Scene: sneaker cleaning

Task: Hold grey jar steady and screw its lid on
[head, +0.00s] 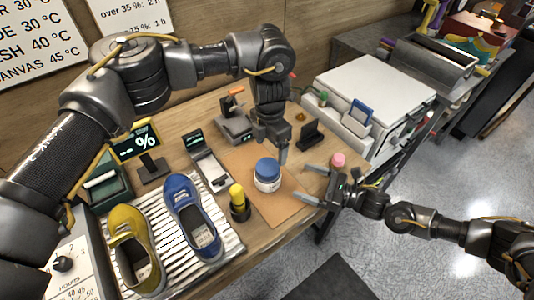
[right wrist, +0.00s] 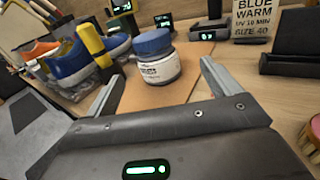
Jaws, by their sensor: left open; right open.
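A pale grey-white jar (head: 267,184) with a printed label stands upright on a brown mat (head: 283,208). A blue lid (head: 267,168) sits on its top; I cannot tell how tightly. In the right wrist view the jar (right wrist: 160,70) and the lid (right wrist: 152,42) show ahead, between my right fingers but beyond their tips. My right gripper (head: 302,183) is open, low to the right of the jar, apart from it. My left gripper (head: 276,150) is open and points down just behind the jar; its far finger is partly hidden.
A yellow-topped bottle (head: 239,203) stands close left of the jar. Blue (head: 190,215) and olive (head: 133,250) sneakers lie on a ribbed rack farther left. A pink-topped brush (head: 338,160) sits near my right gripper. A black stand (head: 311,135) is behind. The mat's front is clear.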

